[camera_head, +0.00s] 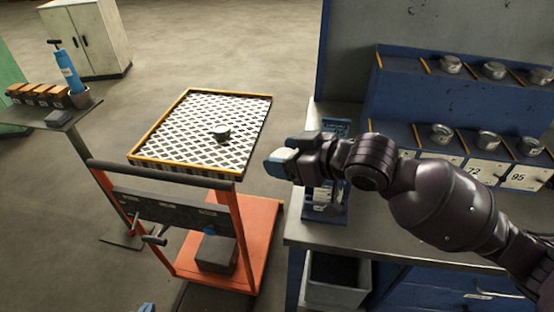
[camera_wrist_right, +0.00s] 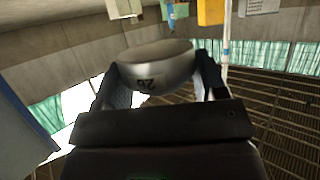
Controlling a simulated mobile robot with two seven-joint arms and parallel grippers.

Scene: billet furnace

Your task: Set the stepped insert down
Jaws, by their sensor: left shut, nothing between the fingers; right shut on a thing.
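My right gripper (camera_head: 280,162) reaches in from the right and is above the front left of the workbench, right of the cart. In the right wrist view it is shut on a round grey metal piece, the stepped insert (camera_wrist_right: 155,62), with an upside-down number on its side. In the head view the gripper mostly hides this insert. A small part of my left gripper (camera_head: 146,308) shows at the bottom edge, shut and empty. Another round metal piece (camera_head: 221,133) rests on the white grid tray (camera_head: 153,165) on the orange cart (camera_head: 263,228).
A blue rack (camera_head: 400,100) at the right holds several round metal inserts on two tiers. A blue fixture (camera_head: 325,203) stands on the workbench (camera_head: 380,237) beneath my right gripper. A grey bin (camera_head: 335,292) is below.

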